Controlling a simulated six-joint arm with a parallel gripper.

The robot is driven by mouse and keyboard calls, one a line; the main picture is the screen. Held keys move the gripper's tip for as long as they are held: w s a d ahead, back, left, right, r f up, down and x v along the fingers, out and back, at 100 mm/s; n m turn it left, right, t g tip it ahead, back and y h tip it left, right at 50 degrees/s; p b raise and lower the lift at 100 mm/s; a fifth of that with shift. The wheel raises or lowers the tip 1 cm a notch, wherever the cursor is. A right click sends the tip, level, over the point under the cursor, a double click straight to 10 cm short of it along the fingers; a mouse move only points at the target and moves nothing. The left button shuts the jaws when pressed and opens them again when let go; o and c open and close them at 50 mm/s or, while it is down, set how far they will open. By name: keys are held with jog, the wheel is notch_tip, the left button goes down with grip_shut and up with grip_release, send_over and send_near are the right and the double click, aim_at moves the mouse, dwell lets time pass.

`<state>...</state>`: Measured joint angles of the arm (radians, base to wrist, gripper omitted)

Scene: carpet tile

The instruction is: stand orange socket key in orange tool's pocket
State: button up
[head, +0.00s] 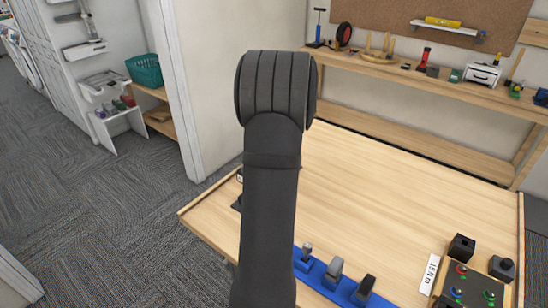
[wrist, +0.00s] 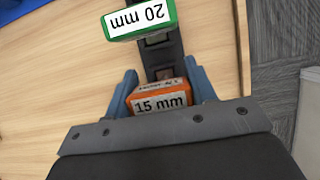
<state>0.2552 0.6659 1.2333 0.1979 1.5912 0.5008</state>
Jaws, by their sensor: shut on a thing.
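In the wrist view, my gripper (wrist: 161,80) has two blue fingers shut on the sides of the orange socket key (wrist: 160,101), whose end face reads "15 mm". A dark rack (wrist: 160,55) runs away just beyond it, with a small reddish-brown square patch on it. Whether that patch is the orange tool's pocket, I cannot tell. The key's lower part is hidden, so I cannot tell whether it touches the rack. A green block (wrist: 140,18) marked "20 mm" is at the rack's far part. In the head view my arm hides the gripper and the key.
The wooden table (head: 370,200) is mostly clear in the middle. A blue rail (head: 325,285) with several grey tools is at the front. A black box (head: 461,247), a "15 N m" card (head: 430,275) and a button panel (head: 470,290) are at front right.

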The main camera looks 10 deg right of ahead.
jog(key=o, duration=1.4)
jog(key=v, duration=1.2)
jog(key=shift+f, duration=0.1)
jog(key=x, duration=1.2)
jog(key=shift+r, duration=0.65)
